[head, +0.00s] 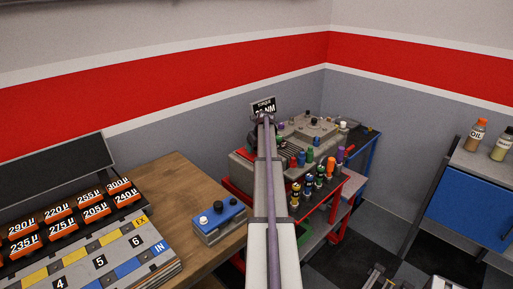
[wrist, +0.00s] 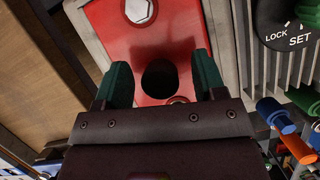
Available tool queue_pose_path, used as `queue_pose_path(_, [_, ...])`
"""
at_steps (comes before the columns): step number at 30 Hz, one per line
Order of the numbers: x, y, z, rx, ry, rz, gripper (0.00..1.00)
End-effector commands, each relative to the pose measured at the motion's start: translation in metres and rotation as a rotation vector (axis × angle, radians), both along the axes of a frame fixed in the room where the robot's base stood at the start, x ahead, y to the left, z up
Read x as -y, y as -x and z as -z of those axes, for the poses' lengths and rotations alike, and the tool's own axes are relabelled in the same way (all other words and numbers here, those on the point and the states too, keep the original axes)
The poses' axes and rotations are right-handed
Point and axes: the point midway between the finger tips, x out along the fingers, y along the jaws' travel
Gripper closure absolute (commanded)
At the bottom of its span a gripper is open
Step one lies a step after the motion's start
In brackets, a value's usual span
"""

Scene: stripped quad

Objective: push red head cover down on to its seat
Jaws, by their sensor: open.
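In the wrist view, a red plate (wrist: 118,40), which looks like the red head cover, lies below my gripper. I cannot tell whether the fingers touch the plate. The near end of the plate is hidden by the gripper body, and its seat does not show. In the head view my arm hides the gripper and I cannot make out the cover.
A grey finned block with a LOCK/SET knob (wrist: 290,20) lies right of the plate. Coloured cylinders (wrist: 275,115) are at lower right. In the head view, a blue box (head: 218,222) stands on the wooden bench (head: 165,185), and a red cart holds several coloured-handled tools.

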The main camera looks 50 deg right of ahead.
Motion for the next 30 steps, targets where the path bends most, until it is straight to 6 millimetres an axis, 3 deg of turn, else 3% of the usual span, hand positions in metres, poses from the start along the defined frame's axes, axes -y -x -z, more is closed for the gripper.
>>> queue_pose_path(5, [-0.002,0.004,-0.015,0.000,0.000,0.000,0.36])
queue_pose_path(16, [-0.013,0.034,-0.097,0.000,0.000,0.000,0.36])
queue_pose_path(30, [-0.014,0.039,-0.100,0.000,0.000,0.000,0.36])
